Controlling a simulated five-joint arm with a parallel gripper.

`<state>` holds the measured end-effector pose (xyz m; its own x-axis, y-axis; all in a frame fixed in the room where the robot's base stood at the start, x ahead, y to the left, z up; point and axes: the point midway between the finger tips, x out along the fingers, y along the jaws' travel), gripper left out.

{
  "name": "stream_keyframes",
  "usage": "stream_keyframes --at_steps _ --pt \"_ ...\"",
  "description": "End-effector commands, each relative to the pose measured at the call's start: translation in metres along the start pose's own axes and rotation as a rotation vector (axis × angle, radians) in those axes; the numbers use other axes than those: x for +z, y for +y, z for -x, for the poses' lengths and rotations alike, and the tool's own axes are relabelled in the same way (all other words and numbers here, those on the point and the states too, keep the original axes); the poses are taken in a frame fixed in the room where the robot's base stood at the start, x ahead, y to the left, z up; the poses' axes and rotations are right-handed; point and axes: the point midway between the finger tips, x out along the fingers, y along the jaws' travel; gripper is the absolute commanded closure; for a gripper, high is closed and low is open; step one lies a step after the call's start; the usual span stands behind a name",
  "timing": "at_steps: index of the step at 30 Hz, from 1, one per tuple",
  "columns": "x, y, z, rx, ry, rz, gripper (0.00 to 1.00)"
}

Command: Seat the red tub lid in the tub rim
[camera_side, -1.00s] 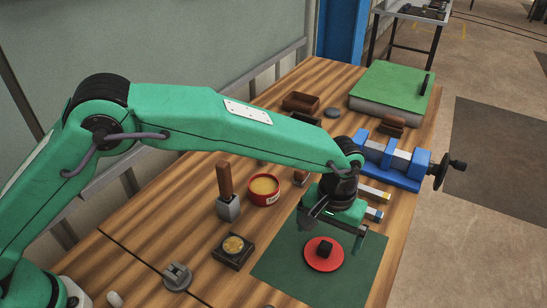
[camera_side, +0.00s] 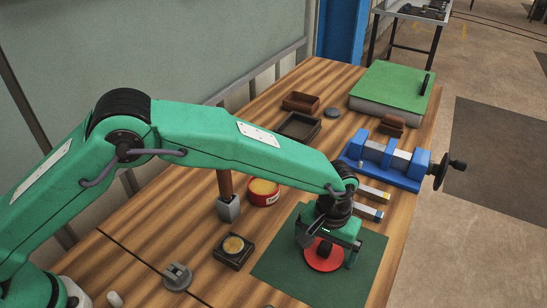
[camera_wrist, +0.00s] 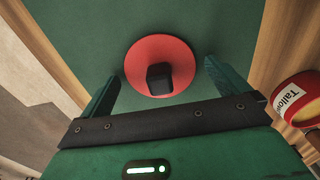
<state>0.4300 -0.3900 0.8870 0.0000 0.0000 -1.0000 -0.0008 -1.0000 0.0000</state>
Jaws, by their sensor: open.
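The red tub lid (camera_side: 323,261) lies flat on the green mat (camera_side: 290,276), and its dark knob is partly hidden by my gripper in the side view. In the wrist view the whole red lid (camera_wrist: 143,60) shows, with the black block-shaped knob at its middle. My gripper (camera_side: 328,254) is low over the lid and open, with one finger (camera_wrist: 160,85) on either side of the knob and apart from it. The red tub (camera_side: 264,193) with a pale yellow filling stands left of the mat; it also shows in the wrist view (camera_wrist: 296,98) with a "Tallow" label.
A wooden-handled tool (camera_side: 228,206) stands close left of the tub. A dark square block with a brass disc (camera_side: 233,249) and a grey fitting (camera_side: 177,276) lie nearer. A blue vise (camera_side: 387,160), trays (camera_side: 298,126) and a green-topped plate (camera_side: 393,88) are farther back.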

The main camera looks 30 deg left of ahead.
Motion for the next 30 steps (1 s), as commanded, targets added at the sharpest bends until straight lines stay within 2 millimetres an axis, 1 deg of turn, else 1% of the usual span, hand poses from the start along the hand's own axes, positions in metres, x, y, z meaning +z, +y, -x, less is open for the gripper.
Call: stream_keyframes --at_steps 6,8,9,13,23,26,30 --pt "0.0 0.0 0.0 0.0 0.0 0.0 0.0" --pt "0.0 0.0 0.0 0.0 0.0 0.0 0.1" --pt "0.0 0.0 0.0 0.0 0.0 0.0 0.18" --pt "0.0 0.0 0.001 0.0 0.0 0.0 0.43" --pt "0.0 0.0 0.002 0.001 0.001 0.0 0.43" --pt "0.0 0.0 0.006 0.001 0.001 0.0 0.43" --pt "-0.001 0.001 0.017 0.001 0.002 0.0 0.43"
